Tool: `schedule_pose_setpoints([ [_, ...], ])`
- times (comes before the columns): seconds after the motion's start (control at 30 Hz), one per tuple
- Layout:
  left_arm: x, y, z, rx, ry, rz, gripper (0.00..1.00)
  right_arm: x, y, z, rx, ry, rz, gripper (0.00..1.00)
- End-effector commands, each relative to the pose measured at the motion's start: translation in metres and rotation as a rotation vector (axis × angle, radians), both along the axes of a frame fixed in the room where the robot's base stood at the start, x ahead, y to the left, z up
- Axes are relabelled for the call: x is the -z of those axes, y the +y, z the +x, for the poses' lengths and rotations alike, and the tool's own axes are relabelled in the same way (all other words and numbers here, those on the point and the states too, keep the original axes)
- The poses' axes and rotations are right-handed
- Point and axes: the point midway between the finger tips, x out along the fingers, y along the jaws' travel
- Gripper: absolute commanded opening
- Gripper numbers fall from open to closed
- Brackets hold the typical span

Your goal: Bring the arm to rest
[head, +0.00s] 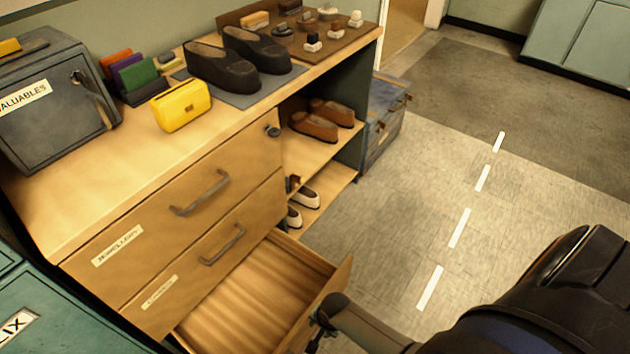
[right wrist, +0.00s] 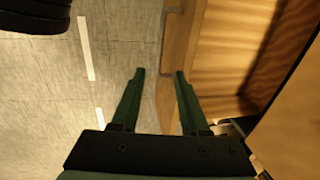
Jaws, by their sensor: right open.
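My right arm (head: 372,328) comes in at the lower right of the head view. Its gripper (head: 318,328) is at the front of the open bottom drawer (head: 255,295), partly hidden by the drawer front and the frame edge. In the right wrist view the two green fingers of the right gripper (right wrist: 159,73) are apart with nothing between them. The drawer's front panel (right wrist: 184,60) and its handle (right wrist: 170,28) lie ahead of the fingers; I see no grip on them. The visible part of the drawer's inside is bare. My left gripper is not in view.
The wooden cabinet (head: 130,195) carries a grey safe (head: 50,110), a yellow bag (head: 181,106) and dark shoes (head: 222,68). Two drawers above the open one are shut. A blue trunk (head: 385,120) stands beyond the shelves. The floor (head: 400,215) to the right is clear.

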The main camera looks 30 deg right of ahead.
Motion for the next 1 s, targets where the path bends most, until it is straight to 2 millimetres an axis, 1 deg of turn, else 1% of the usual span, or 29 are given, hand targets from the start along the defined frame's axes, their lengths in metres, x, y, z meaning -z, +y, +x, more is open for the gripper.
schedule_pose_setpoints([
  [0.27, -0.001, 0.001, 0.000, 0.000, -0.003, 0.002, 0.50, -0.001, 0.000, 0.000, -0.008, -0.002, -0.001, 0.45],
  [0.37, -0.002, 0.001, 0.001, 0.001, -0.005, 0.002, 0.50, -0.009, 0.000, 0.000, -0.056, -0.010, -0.011, 0.45],
  [0.43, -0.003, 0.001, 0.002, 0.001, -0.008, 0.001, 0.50, -0.020, -0.001, 0.001, -0.122, -0.023, -0.025, 0.45],
  [0.57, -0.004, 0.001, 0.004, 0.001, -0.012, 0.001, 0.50, -0.052, -0.002, 0.000, -0.298, -0.052, -0.065, 0.45],
  [0.73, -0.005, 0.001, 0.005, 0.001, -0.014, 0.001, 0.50, -0.099, -0.005, -0.008, -0.547, -0.086, -0.128, 0.45],
  [1.0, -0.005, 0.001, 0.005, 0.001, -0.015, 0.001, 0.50, -0.181, -0.009, -0.031, -0.925, -0.134, -0.237, 0.45],
])
